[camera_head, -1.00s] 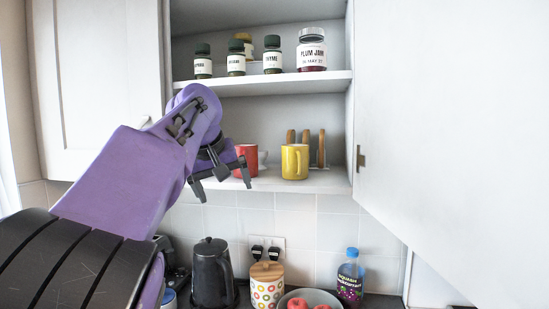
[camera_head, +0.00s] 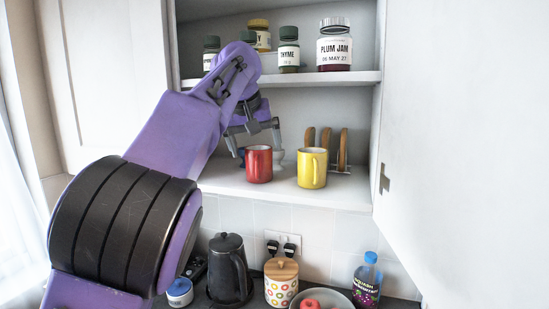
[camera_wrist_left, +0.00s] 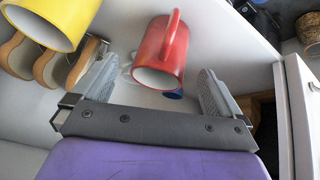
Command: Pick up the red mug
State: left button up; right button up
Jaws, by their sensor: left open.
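The red mug (camera_head: 259,166) stands upright on the lower shelf of the open cabinet, left of the yellow mug (camera_head: 312,169). My left gripper (camera_head: 258,147) is open at the red mug's upper part, with one finger showing on each side of it. In the left wrist view the red mug (camera_wrist_left: 168,45) lies between the two spread fingers (camera_wrist_left: 158,85), its handle pointing up in the picture. I cannot tell whether a finger touches it. My right gripper is not in view.
Wooden boards (camera_head: 342,150) stand in a rack behind the yellow mug. A pale object (camera_head: 278,158) is partly hidden beside the red mug. Jars, including plum jam (camera_head: 334,48), stand on the shelf above. The open cabinet door (camera_head: 460,140) bounds the right. A kettle (camera_head: 229,268) stands below.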

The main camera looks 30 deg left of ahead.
aim_at(257, 156)
pick_arm(q)
jog(key=x, duration=0.4)
jog(key=shift+s+f, duration=0.1)
jog(key=shift+s, duration=0.05)
jog(key=shift+w+a+f, duration=0.15)
jog(key=shift+w+f, duration=0.15)
jog(key=shift+w, duration=0.1)
jog(key=shift+s+r, duration=0.1)
jog(key=shift+s, duration=0.1)
jog(key=c, duration=1.2)
jog(key=shift+o, duration=0.2)
